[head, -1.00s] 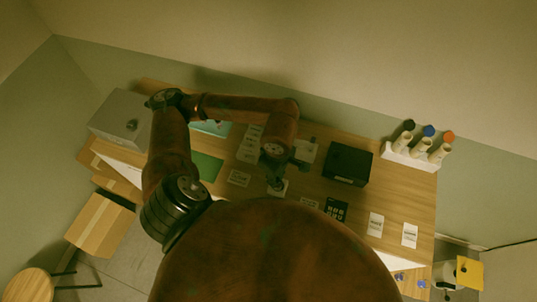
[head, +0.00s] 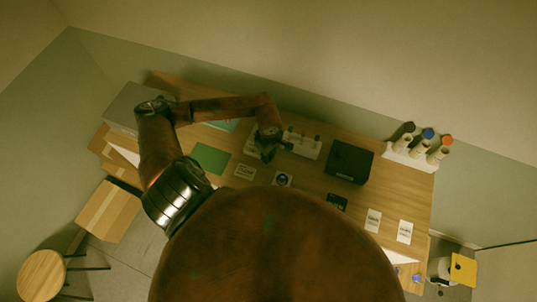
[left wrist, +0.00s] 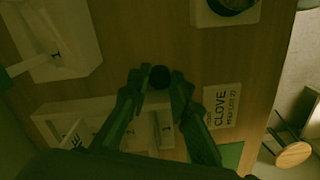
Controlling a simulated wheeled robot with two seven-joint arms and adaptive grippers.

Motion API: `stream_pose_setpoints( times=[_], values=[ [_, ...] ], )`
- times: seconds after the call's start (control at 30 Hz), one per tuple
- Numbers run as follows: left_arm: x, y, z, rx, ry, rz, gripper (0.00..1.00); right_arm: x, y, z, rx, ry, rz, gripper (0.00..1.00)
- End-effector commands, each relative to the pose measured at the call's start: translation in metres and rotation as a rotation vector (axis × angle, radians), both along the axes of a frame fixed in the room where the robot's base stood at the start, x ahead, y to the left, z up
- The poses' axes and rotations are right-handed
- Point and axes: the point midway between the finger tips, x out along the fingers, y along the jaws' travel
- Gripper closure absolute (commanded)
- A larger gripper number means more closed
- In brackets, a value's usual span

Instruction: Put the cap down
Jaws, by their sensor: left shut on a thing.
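My left gripper (head: 268,152) hangs over the middle of the table, at the left end of a low white rack (head: 304,145). In the left wrist view its fingers (left wrist: 158,82) are shut on a small dark round cap (left wrist: 159,76), which shows between the fingertips. In the head view the cap is too small to make out. A white pad with a dark round thing on it (head: 283,180) lies nearer to me; part of it shows at the top of the left wrist view (left wrist: 232,8). My right gripper is not in view.
A card reading CLOVE (left wrist: 221,106) lies beside the gripper. A black box (head: 348,162) stands right of the rack. Farther right, a white holder (head: 409,157) has bottles with black, blue and orange tops. A green mat (head: 211,158) and a grey box (head: 128,106) are at left.

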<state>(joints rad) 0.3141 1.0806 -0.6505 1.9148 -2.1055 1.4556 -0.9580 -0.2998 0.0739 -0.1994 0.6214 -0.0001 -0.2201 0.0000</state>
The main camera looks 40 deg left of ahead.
Motion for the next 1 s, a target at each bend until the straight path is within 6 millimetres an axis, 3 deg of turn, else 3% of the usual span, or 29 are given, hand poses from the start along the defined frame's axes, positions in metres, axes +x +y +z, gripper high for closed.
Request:
stream_pose_setpoints(
  times=[0.17, 0.47, 0.5, 0.7, 1.0],
  values=[
    [0.0007, 0.0000, -0.0073, 0.000, -0.002, 0.001, 1.00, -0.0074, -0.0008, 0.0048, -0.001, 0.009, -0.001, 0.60],
    [0.0005, 0.0003, -0.0112, 0.001, -0.002, 0.001, 1.00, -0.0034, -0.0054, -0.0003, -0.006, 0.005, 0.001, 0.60],
    [0.0004, 0.0002, -0.0108, 0.000, -0.001, 0.001, 0.80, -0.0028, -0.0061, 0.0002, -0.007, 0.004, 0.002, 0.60],
    [0.0005, 0.0001, -0.0097, 0.000, -0.002, 0.001, 0.66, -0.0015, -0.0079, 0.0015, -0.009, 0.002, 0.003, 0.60],
    [0.0005, 0.0000, -0.0093, 0.000, -0.002, 0.001, 0.64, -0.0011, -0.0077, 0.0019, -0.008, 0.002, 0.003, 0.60]
  ],
)
